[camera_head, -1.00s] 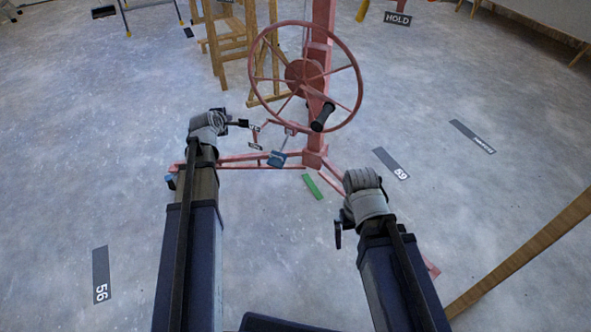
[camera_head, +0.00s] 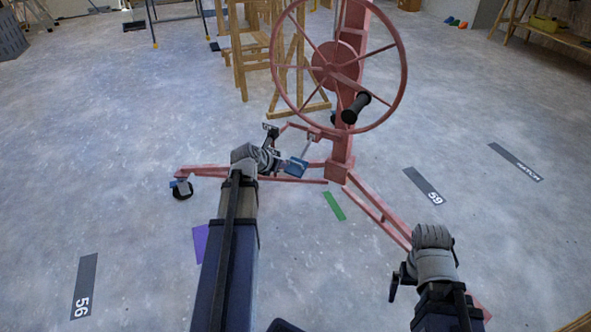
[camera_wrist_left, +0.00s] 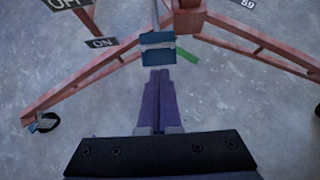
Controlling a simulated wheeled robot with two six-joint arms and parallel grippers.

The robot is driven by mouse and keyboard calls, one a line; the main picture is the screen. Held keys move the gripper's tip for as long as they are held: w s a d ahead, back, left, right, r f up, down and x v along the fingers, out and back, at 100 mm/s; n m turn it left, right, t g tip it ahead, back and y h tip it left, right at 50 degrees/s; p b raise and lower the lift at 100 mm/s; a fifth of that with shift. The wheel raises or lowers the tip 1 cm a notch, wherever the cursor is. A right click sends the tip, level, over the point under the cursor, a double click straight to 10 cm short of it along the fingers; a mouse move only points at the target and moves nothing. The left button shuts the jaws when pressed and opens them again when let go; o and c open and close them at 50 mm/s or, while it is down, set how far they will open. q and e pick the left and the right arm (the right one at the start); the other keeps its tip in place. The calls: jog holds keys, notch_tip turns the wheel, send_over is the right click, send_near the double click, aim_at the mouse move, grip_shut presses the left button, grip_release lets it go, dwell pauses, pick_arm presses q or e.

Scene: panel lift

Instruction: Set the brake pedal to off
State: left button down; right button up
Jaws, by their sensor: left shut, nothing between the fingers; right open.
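The brake pedal (camera_head: 296,167) is a blue block on a grey rod, low on the red lift's post. It also shows in the left wrist view (camera_wrist_left: 158,48), just ahead of my fingertips. Beside it are an OFF plate (camera_wrist_left: 68,3) and, lower, an ON plate (camera_wrist_left: 101,42). I cannot tell which setting the pedal is at. My left gripper (camera_wrist_left: 160,78) is shut and empty, close to the pedal with a small gap in the picture. In the head view the left wrist partly hides its fingers. My right gripper (camera_head: 396,283) is open and empty, far from the pedal.
The red lift has a large handwheel (camera_head: 338,66) with a black handle (camera_head: 356,107) above the pedal. Its legs (camera_head: 250,174) spread along the floor, one ending in a caster (camera_head: 182,188). A wooden frame (camera_head: 240,60) stands behind. A green strip (camera_head: 334,206) lies on open floor.

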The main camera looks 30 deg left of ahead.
aim_at(296, 168)
pick_arm(q)
jog(key=b+x, duration=0.6)
jog(key=x, duration=0.4)
jog(key=shift+b, duration=0.4)
pick_arm(e)
notch_tip(296, 168, down, 7)
jog(key=shift+r, duration=0.15)
